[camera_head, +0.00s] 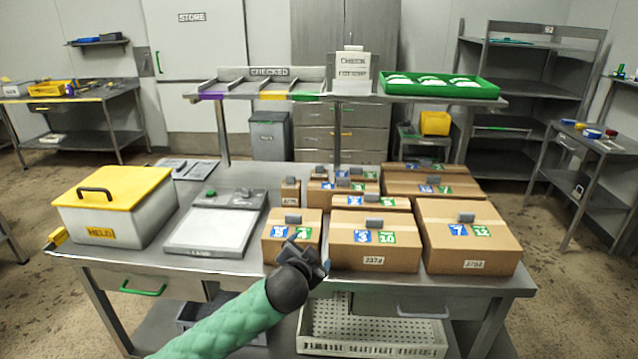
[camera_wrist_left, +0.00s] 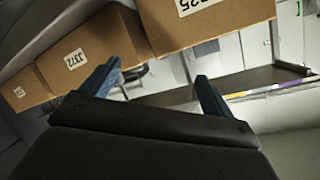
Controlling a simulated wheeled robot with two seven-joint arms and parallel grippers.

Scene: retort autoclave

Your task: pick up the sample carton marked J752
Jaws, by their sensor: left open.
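Several brown cartons with grey clips and blue and green stickers stand on the steel table. The large front right carton (camera_head: 472,247) has a small white label that looks like J752, but the print is too small to be sure. The front middle carton (camera_head: 374,250) has a label that seems to read J372. My left gripper (camera_head: 314,254) is open and empty in front of the small front left carton (camera_head: 290,236), left of the front right carton. In the left wrist view the open fingers (camera_wrist_left: 158,74) have nothing between them, with labelled cartons (camera_wrist_left: 98,48) beyond. My right gripper is not in view.
A white bin with a yellow lid (camera_head: 115,205) and a flat-topped scale (camera_head: 213,230) stand left of the cartons. A raised shelf holds a green tray (camera_head: 440,86) behind them. A white crate (camera_head: 372,325) sits below the table.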

